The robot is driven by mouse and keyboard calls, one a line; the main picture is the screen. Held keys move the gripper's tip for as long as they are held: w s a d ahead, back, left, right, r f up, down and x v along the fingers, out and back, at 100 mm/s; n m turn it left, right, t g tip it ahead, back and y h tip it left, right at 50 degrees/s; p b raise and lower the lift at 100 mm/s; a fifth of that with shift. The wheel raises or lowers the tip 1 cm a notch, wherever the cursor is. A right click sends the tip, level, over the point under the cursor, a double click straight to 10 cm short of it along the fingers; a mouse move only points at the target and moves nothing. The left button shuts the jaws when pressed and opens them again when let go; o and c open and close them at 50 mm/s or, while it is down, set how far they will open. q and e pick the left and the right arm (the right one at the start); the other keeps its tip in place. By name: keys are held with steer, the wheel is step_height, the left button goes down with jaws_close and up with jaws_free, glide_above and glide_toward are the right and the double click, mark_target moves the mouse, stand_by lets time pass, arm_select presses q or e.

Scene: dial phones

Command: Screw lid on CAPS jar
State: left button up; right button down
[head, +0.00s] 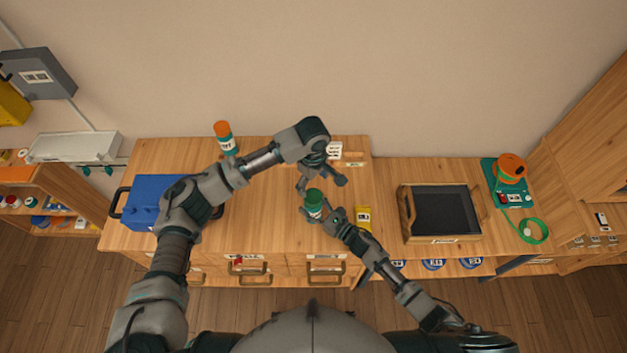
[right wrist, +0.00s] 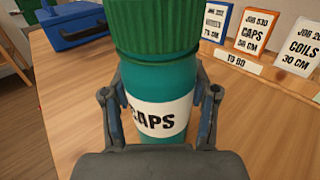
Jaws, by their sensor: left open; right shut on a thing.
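The CAPS jar (right wrist: 158,118) is teal with a white label and stands upright in the right wrist view. A ribbed green lid (right wrist: 156,30) sits on top of it; I cannot tell how tightly. In the head view the lid (head: 314,196) shows near the middle of the workbench. My right gripper (right wrist: 160,112) is shut on the jar's body, one finger on each side. My left gripper (head: 321,184) is open, with its fingers spread just beyond the lid in the head view. It appears empty, and I cannot tell whether it touches the lid.
A blue box (head: 150,190) stands at the left and an orange-lidded jar (head: 225,138) at the back. A yellow item (head: 363,217) lies right of the jar. A dark-lined wooden tray (head: 440,239) stands farther right. Job cards (right wrist: 258,34) stand behind the jar.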

mark_target(313, 195)
arm_select(q)
steer(key=shift+a, duration=0.1)
arm_select(e)
steer(key=shift+a, duration=0.1)
arm_select(q)
steer(key=shift+f, duration=0.25)
steer(key=f, duration=0.6)
steer(key=shift+d+f, duration=0.3)
steer(key=shift+f, duration=0.05)
arm_select(e)
steer(key=shift+d, duration=0.25)
arm_select(q)
steer(key=shift+a+f, duration=0.15)
steer(key=shift+f, duration=0.3)
arm_select(e)
steer(key=shift+a, duration=0.1)
